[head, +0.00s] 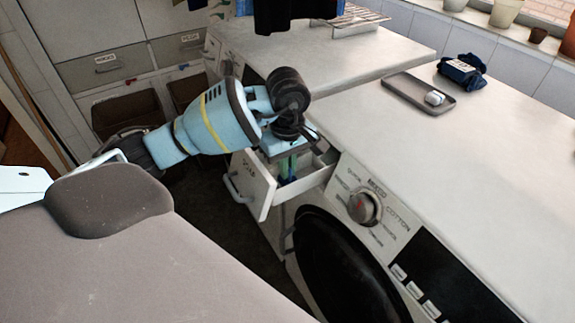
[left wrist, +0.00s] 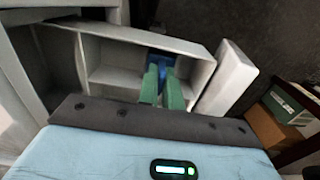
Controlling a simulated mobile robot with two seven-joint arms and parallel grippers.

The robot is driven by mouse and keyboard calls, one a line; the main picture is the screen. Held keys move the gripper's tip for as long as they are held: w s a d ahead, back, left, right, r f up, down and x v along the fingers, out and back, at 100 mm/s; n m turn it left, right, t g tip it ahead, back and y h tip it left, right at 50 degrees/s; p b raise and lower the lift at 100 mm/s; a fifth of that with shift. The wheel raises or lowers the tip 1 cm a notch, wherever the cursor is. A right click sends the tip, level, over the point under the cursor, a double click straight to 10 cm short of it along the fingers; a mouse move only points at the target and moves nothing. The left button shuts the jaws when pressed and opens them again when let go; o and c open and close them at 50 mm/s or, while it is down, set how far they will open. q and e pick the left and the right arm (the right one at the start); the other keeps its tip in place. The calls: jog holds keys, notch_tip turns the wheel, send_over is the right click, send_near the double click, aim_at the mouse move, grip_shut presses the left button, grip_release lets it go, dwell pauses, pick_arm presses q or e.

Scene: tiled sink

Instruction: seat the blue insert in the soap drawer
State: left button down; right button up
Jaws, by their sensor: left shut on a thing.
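The soap drawer (head: 252,185) is a white drawer pulled out of the washing machine, divided into compartments; its inside shows in the left wrist view (left wrist: 228,80). My left gripper (head: 289,170) points down into it from above. In the left wrist view its green fingers (left wrist: 162,82) are shut on the blue insert (left wrist: 161,57). The insert is inside the drawer outline, in the compartment towards the front panel. The fingers hide much of it, and I cannot tell whether it touches the compartment floor. My right gripper is not in view.
The washing machine's dial (head: 364,207) and dark round door (head: 340,262) are right of and below the drawer. On the white top, a grey tray (head: 418,93) holds a small white item, with a dark blue cloth (head: 462,72) behind. The drawer's middle compartment looks empty.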

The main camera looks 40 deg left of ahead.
pick_arm(q)
jog(key=shift+f, duration=0.2)
jog(key=c, duration=1.6)
grip_release()
jog(key=shift+r, duration=0.4)
jog(key=shift+r+p, duration=0.55)
jog(key=shift+r, duration=5.25)
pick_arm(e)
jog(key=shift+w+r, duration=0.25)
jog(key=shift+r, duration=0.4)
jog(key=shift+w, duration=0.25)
